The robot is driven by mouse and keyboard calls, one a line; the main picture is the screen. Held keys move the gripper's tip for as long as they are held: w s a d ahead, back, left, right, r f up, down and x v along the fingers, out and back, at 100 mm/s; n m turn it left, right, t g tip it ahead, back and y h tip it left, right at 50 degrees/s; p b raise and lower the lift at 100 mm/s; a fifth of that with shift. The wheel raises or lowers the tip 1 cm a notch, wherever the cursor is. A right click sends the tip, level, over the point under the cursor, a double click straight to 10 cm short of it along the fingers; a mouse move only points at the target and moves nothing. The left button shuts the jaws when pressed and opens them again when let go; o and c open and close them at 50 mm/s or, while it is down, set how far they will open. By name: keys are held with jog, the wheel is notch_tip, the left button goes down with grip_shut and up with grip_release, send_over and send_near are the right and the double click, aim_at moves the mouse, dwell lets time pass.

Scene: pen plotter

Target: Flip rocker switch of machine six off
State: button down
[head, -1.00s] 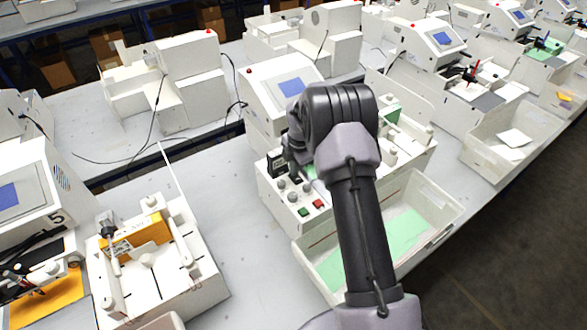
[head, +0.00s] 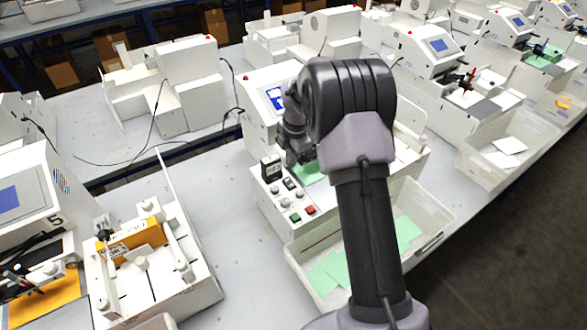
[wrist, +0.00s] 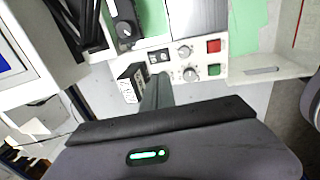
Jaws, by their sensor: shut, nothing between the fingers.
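The machine in front of me (head: 262,95) stands right of the one marked 5; its own number is hidden. Its front panel (head: 283,225) has a small black rocker switch (head: 290,183), a black box with a dial, grey knobs, a green button and a red button. The rocker switch also shows in the wrist view (wrist: 160,57), between the black box and the knobs. My gripper (wrist: 157,78) is shut and empty, its fingertips close to the rocker switch. Whether they touch it, I cannot tell. In the head view my arm mostly hides the gripper.
The black box (wrist: 131,85) is close left of my fingers; the knobs (wrist: 187,63) are to the right. A white bin (head: 440,210) with green sheets stands in front of the machine. The grey table is clear between this machine and machine 5 (head: 30,185).

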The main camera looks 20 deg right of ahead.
aim_at(287, 180)
jog(key=w+f+b, duration=0.1)
jog(key=f+b, duration=0.1)
jog(key=f, duration=0.1)
jog(key=w+f+b, duration=0.1)
jog(key=f+b, duration=0.2)
jog(key=f, duration=0.1)
jog(key=w+f+b, duration=0.1)
jog(key=f+b, duration=0.2)
jog(key=shift+f, duration=0.15)
dwell(1.0)
